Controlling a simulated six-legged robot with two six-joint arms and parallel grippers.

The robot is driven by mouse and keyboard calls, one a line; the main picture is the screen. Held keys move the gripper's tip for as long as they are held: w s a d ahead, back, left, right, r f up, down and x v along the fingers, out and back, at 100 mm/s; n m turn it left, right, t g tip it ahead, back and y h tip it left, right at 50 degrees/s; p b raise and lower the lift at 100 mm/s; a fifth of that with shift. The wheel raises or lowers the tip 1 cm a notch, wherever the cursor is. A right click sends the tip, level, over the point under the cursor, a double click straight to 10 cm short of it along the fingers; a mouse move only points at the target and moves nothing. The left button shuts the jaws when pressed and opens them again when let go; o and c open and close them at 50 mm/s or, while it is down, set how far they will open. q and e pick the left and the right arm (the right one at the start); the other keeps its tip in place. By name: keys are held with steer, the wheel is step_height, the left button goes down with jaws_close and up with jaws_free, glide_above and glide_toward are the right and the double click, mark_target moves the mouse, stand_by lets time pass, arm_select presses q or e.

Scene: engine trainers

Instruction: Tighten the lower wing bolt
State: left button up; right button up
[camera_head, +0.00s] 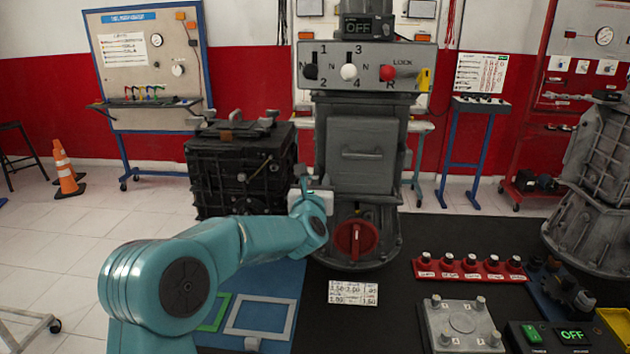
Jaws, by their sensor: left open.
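My left arm comes in from the left. Its gripper (306,182) is near the middle of the view, between the black box-shaped unit (230,165) and the grey gearbox-like housing (360,150). The gripper is mostly hidden by my own wrist, and I see nothing held in it. Small fittings show on the black unit's front and top, but I cannot tell which one is the lower wing bolt. A red round knob (355,240) sits low on the grey housing, just right of my wrist. My right gripper is not in view.
A red rack of knobs (470,268), a grey plate with posts (462,325) and a control box reading OFF (562,335) stand on the black bench at right. A label card (353,292) lies in front of the housing. Another grey machine (590,200) stands at far right.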

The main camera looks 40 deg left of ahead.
arm_select(q)
jaws_close()
